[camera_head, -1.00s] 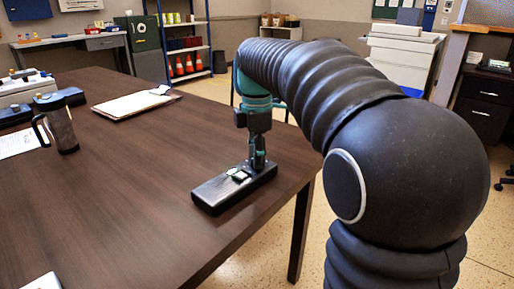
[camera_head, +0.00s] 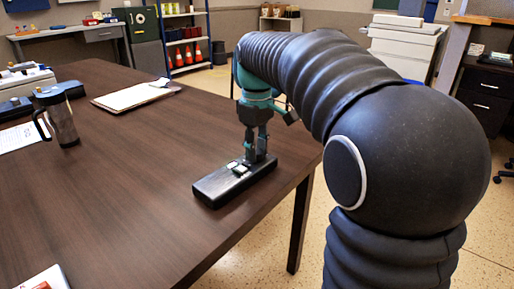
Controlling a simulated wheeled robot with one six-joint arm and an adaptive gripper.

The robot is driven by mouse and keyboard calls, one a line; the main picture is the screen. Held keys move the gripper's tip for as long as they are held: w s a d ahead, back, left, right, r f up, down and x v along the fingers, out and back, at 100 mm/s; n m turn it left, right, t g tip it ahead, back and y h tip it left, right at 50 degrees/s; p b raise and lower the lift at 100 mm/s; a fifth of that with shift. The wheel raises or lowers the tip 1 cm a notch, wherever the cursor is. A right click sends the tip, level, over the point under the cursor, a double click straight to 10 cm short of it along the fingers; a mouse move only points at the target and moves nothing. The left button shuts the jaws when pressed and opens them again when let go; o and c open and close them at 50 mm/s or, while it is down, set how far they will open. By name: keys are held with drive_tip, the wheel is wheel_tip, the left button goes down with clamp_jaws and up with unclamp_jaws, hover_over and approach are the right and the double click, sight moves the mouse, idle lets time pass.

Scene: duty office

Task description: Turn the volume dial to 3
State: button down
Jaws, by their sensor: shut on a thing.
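A flat black device (camera_head: 218,188) with small light-coloured parts on its top lies near the right edge of the dark table. My gripper (camera_head: 254,160) points straight down over the device's far right end. Both fingers show, one on each side, with their tips at the device's top. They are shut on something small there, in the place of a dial. The dial itself is hidden by the fingers, and its number marks are too small to read.
A dark travel mug (camera_head: 58,117) stands at the left of the table (camera_head: 130,190). A clipboard (camera_head: 132,96) with paper lies farther back. A small white and red item (camera_head: 46,279) is at the front left edge. The table around the device is clear.

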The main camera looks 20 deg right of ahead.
drive_tip(key=m, duration=0.6)
drive_tip(key=shift+m, duration=0.3)
drive_tip(key=m, duration=0.6)
idle(0.4)
drive_tip(key=c, duration=0.8)
unclamp_jaws()
wheel_tip(320, 180, up, 12)
